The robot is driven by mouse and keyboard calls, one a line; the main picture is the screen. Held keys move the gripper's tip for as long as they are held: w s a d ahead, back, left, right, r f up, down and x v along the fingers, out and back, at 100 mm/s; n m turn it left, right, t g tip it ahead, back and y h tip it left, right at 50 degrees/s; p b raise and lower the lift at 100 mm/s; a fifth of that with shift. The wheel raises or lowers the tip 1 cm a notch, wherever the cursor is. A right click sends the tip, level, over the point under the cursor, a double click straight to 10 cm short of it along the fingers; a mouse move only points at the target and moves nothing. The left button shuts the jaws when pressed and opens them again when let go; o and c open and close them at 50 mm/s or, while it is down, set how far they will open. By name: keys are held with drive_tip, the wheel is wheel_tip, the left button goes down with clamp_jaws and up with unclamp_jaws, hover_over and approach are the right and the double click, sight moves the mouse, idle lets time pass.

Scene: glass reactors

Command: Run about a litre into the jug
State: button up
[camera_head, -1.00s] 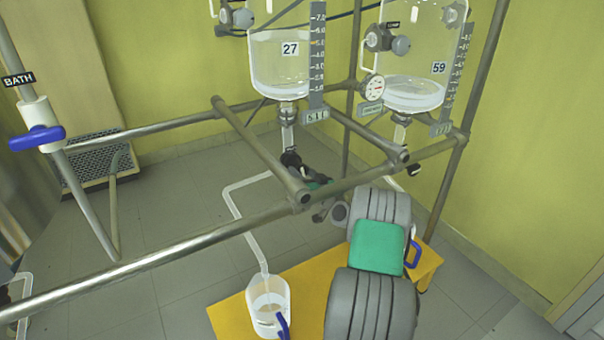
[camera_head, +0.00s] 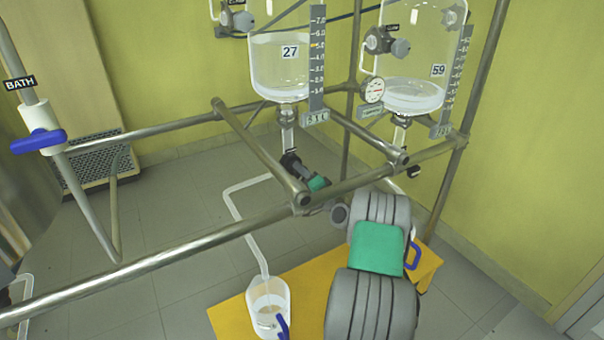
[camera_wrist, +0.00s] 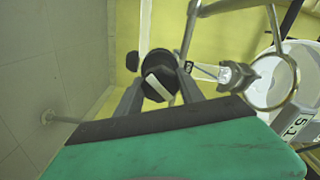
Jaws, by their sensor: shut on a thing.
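A bent clear outlet tube (camera_head: 245,222) runs from below reactor 27 down to the jug's mouth. Reactor 27 (camera_head: 280,70) hangs upper middle, partly filled, with a scale beside it. Under it is a black drain valve (camera_head: 291,161). My gripper (camera_head: 304,174) is at this valve, partly hidden behind the frame tubes. In the wrist view the fingers (camera_wrist: 160,92) are shut on the black valve knob (camera_wrist: 160,78), which has a white bar.
Reactor 59 (camera_head: 412,70) hangs to the right with a gauge (camera_head: 373,90) beside it. A blue-handled BATH valve (camera_head: 38,140) is at left. The yellow bench (camera_head: 228,315) has a second blue handle (camera_head: 413,254) at its right.

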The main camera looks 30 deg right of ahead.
drive_tip(key=m+p, duration=0.1)
drive_tip(key=m, duration=0.3)
drive_tip(key=shift+r+m, duration=0.1)
drive_tip(key=shift+m, duration=0.2)
drive_tip(key=m+p, duration=0.1)
drive_tip(key=m, duration=0.3)
drive_tip(key=shift+m, duration=0.3)
drive_tip(key=o, duration=1.4)
drive_tip(key=s+p, duration=0.1)
drive_tip(key=s, duration=0.7)
drive_tip(key=shift+a+p, duration=0.25)
drive_tip(key=shift+p, duration=0.15)
